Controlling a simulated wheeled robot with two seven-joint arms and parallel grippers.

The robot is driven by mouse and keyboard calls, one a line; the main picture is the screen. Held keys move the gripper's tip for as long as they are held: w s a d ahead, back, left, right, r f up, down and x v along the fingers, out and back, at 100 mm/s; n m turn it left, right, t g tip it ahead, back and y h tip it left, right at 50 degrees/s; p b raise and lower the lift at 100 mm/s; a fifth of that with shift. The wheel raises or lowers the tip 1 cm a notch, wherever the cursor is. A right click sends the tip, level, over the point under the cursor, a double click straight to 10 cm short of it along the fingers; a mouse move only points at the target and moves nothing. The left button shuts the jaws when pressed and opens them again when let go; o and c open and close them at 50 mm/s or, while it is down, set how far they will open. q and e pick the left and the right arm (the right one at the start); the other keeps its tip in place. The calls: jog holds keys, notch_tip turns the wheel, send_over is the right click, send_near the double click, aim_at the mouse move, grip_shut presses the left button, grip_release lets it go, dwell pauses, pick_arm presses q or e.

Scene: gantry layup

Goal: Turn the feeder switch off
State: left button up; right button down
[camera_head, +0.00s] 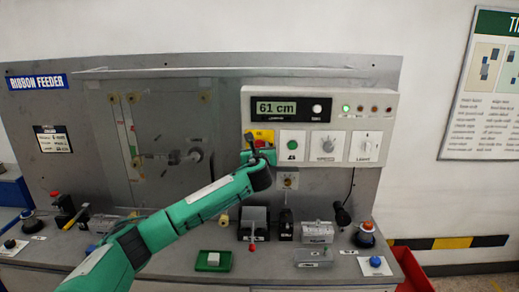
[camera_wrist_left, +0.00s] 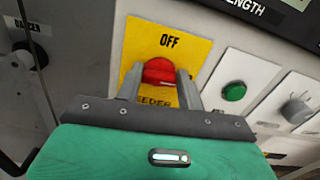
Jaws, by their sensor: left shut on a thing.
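The feeder switch is a red knob (camera_wrist_left: 159,70) on a yellow plate (camera_wrist_left: 196,48) marked "OFF" above the knob and "FEEDER" below, partly covered. In the head view the yellow plate (camera_head: 264,133) sits at the lower left of the grey control box. My left gripper (camera_wrist_left: 158,85) is at the switch, its two fingers on either side of the red knob and shut on it. In the head view my green left arm reaches up from the lower left, and the gripper (camera_head: 253,146) hides most of the knob. I cannot tell the knob's exact angle. My right gripper is not in view.
The control box (camera_head: 388,101) carries a "61 cm" display (camera_head: 277,108), a green button (camera_head: 292,144), a grey dial (camera_head: 328,144) and a lamp switch (camera_head: 366,146) beside the feeder switch. A clear panel (camera_head: 150,140) is at left. Small fixtures and a green tray (camera_head: 214,261) stand on the bench below.

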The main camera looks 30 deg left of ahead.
pick_arm(q)
jog(key=shift+s+a+f+n+b, duration=0.1)
jog(key=shift+n+b, duration=0.9)
jog(key=shift+n, duration=1.75)
jog(key=shift+w+f+n+b, duration=0.15)
jog(key=shift+n+b, duration=0.8)
jog(key=shift+n, duration=1.85)
jog(key=shift+s+a+f+n+b, duration=0.15)
jog(key=shift+n+b, duration=0.85)
jog(key=shift+n, duration=1.75)
jog(key=shift+d+r, duration=0.1)
jog(key=o, duration=1)
jog(key=shift+s, duration=0.1)
jog(key=b+v, duration=0.3)
jog(key=v, duration=1)
jog(key=shift+s+d+b, duration=0.2)
jog(key=shift+d+b, duration=0.05)
jog(key=shift+b, duration=0.15)
